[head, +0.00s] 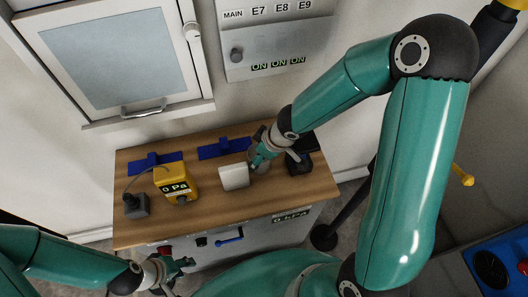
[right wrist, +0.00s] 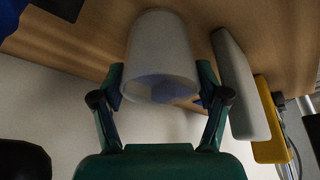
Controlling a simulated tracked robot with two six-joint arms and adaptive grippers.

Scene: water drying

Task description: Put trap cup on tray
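The trap cup (right wrist: 158,50), pale and translucent, fills the middle of the right wrist view, with its open mouth toward my palm. My right gripper (right wrist: 160,88) has one finger close against each side of it; whether they press on it cannot be told. In the head view the cup (head: 260,164) is at the bench's right part, partly hidden by my right gripper (head: 270,152). My left gripper (head: 174,270) is low in front of the bench, empty, with its fingers apart. No tray can be made out for certain.
The wooden bench (head: 215,212) has a clear front strip. A white block (head: 234,177) stands left of the cup, and a yellow gauge (head: 176,181) stands further left. A dark device (head: 299,165) stands to the right.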

